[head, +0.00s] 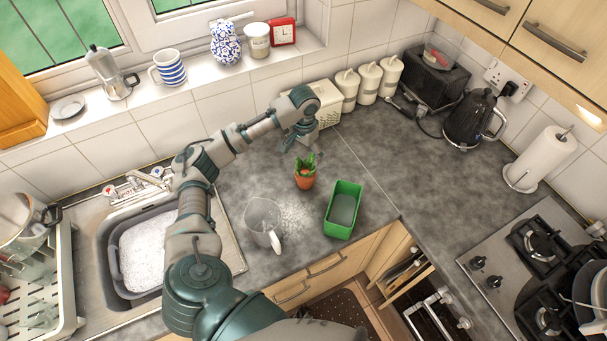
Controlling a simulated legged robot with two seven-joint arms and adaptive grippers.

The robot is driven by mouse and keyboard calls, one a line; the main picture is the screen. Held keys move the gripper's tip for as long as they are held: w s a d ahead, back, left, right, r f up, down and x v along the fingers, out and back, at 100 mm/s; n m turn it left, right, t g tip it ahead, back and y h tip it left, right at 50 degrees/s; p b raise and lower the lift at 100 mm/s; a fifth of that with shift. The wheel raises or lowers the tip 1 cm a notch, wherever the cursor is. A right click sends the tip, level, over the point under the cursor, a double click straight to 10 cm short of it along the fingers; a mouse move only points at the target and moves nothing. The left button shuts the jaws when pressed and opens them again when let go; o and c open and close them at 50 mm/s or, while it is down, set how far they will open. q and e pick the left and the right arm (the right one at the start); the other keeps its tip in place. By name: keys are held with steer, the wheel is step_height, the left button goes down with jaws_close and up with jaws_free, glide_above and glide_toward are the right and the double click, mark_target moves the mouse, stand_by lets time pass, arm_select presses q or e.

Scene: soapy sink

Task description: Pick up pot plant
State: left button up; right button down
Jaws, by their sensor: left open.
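The pot plant (305,178) is a small green plant in a terracotta pot. It stands upright on the grey worktop in the middle of the head view. My left arm reaches in from the lower left, over the sink edge. My left gripper (300,138) is above and just behind the plant, pointing down, open, with nothing seen between its fingers. It looks apart from the plant, though the exact gap is hard to tell. My right gripper does not show.
A clear jug (263,222) stands front left of the plant, and a green tray (343,209) front right. A cream basket (327,105) and white canisters (368,80) line the wall behind. A soapy sink (143,250) is left. The worktop right of the tray is clear.

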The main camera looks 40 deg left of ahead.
mark_target(305, 173)
arm_select(q)
steer(key=f, duration=0.6)
steer(key=shift+d+f, duration=0.2)
steer(key=shift+f, duration=0.1)
steer(key=f, duration=0.3)
steer(key=f+p, duration=0.1)
steer(key=f, duration=0.1)
steer(key=shift+w+a, duration=0.2)
steer(key=shift+a, duration=0.05)
steer(key=shift+d+f, duration=0.1)
steer(key=shift+f, duration=0.4)
steer(key=shift+d, duration=0.1)
steer(key=c, duration=0.4)
steer(key=shift+r, duration=0.1)
steer(key=c, duration=1.1)
steer(key=shift+c, duration=0.2)
